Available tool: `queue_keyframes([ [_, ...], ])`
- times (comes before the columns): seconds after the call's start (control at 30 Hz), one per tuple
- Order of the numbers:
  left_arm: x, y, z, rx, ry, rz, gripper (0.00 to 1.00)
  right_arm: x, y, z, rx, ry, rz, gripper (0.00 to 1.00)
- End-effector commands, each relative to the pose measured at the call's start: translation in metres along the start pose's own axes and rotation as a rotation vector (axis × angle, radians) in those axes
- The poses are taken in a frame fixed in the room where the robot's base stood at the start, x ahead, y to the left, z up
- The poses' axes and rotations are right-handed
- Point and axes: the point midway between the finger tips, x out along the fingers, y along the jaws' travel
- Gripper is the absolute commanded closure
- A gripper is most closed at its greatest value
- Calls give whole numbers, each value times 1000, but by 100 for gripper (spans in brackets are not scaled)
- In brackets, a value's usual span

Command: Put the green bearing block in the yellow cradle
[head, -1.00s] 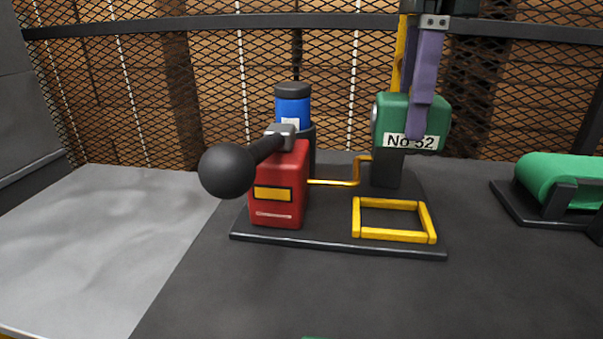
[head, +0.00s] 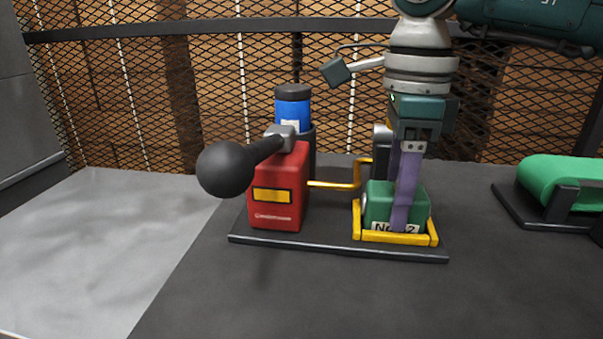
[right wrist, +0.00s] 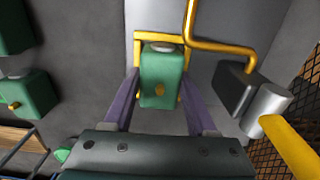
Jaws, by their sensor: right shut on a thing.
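The green bearing block (head: 378,205), with a white number label on its front, sits low inside the yellow cradle (head: 398,239), a square frame on the dark base plate. My right gripper (head: 403,215) comes down from above and is shut on the block, its purple fingers on either side of it. The right wrist view also shows the block (right wrist: 161,75) between the two fingers (right wrist: 160,95), with the yellow frame (right wrist: 155,36) around its far end. Whether the block touches the cradle floor is hidden. My left gripper is not in view.
Left of the cradle stand a red box (head: 278,190) with a black ball-ended lever (head: 228,168) and a blue cylinder (head: 292,112). A green roller (head: 562,180) lies at the right. The front tabletop is clear.

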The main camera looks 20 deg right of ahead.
Motion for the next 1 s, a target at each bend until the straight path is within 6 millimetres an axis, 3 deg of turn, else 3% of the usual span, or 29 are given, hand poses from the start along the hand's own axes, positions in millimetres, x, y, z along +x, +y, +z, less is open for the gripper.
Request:
queue_keyframes([
  [0.1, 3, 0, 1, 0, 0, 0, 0, 3, 0, 0, 1, -2, -2, 100],
  [0.13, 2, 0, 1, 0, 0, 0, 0, 2, 0, 0, 1, 0, 0, 39],
  [0.37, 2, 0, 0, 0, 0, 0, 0, 2, 0, 0, 1, 0, 0, 14],
  [0.73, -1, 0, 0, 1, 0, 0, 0, -8, -1, 0, 1, -2, -3, 13],
  [1.0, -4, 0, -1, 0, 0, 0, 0, -65, -1, 1, 1, -4, -5, 13],
])
